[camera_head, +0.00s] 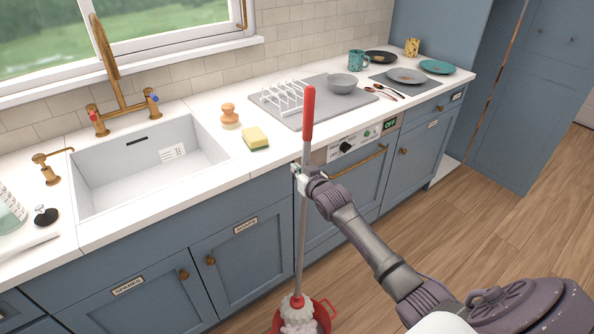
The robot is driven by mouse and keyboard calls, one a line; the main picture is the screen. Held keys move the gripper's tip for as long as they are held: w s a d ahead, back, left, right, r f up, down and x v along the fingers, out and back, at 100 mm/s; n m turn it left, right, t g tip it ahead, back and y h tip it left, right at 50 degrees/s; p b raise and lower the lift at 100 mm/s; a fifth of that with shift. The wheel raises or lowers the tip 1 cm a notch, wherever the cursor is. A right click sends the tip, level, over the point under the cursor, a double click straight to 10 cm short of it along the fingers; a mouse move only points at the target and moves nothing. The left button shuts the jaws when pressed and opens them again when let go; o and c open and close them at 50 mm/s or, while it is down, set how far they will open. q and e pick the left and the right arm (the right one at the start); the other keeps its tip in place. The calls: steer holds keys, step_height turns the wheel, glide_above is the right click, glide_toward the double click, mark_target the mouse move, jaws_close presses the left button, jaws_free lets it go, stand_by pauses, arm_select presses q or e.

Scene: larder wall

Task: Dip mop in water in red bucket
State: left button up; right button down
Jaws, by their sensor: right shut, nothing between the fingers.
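The mop (301,230) stands nearly upright in front of the counter, with a red grip at its top and a thin grey pole. Its white, fluffy head (298,314) is at the mouth of the red bucket (327,318), at the bottom edge of the view. The bucket's lower part is cut off, and I cannot see any water. My right gripper (299,171) is shut and empty, right beside the pole just below the red grip. Whether it touches the pole is unclear. My left gripper is not in view.
Blue cabinets (245,262) and a white counter stand close behind the mop. The counter holds a sink (150,170), a yellow sponge (255,138), a dish rack (283,97) and dishes. Wooden floor (470,240) is open on the right.

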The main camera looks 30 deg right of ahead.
step_height(320, 180, up, 17)
steer(key=p, duration=1.4)
steer(key=shift+f+p, duration=0.15)
steer(key=shift+p, duration=0.25)
steer(key=shift+w+f, duration=0.1)
stand_by(0.5)
